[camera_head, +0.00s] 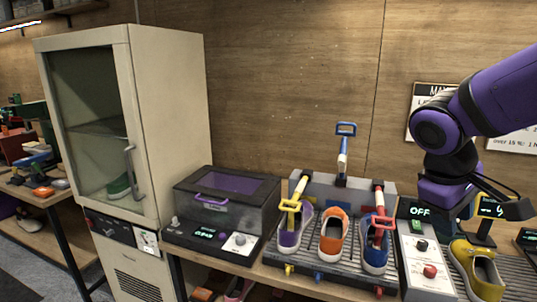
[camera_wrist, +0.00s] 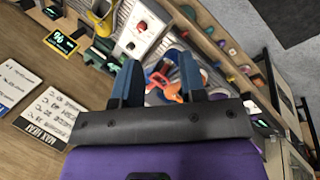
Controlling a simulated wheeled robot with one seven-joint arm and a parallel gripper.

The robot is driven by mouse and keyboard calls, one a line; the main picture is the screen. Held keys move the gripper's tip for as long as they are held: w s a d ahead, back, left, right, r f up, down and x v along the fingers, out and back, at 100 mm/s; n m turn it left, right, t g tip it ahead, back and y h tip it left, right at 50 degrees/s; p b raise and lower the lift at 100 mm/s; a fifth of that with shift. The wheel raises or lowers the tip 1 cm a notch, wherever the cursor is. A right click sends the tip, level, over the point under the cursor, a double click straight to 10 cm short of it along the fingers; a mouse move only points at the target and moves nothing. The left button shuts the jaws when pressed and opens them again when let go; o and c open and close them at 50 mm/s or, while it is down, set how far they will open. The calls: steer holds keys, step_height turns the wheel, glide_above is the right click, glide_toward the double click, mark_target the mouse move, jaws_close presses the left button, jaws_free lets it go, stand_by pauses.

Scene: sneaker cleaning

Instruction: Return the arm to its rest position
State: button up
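My gripper (camera_head: 488,205) hangs at the right in the head view, beside the bench's control panels. Above it, my purple arm reaches in from the right edge. In the wrist view my gripper (camera_wrist: 158,78) shows two blue-grey fingers spread apart with nothing held between them. The view past the fingers is tilted and shows the bench with its shoes and panels, some distance beyond the fingertips.
A rack (camera_head: 318,272) holds purple, orange and blue shoes with brush tools above. A yellow shoe (camera_head: 480,272) stands right of the white control panel (camera_head: 425,262). A dark lidded box (camera_head: 225,200) and tall cabinet (camera_head: 170,110) stand left. The wooden wall lies behind.

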steer(key=s+r+m+t+y, duration=0.4)
steer(key=s+r, duration=0.2)
steer(key=s, duration=0.3)
steer(key=shift+a+m+t, duration=0.3)
steer(key=shift+m, duration=0.1)
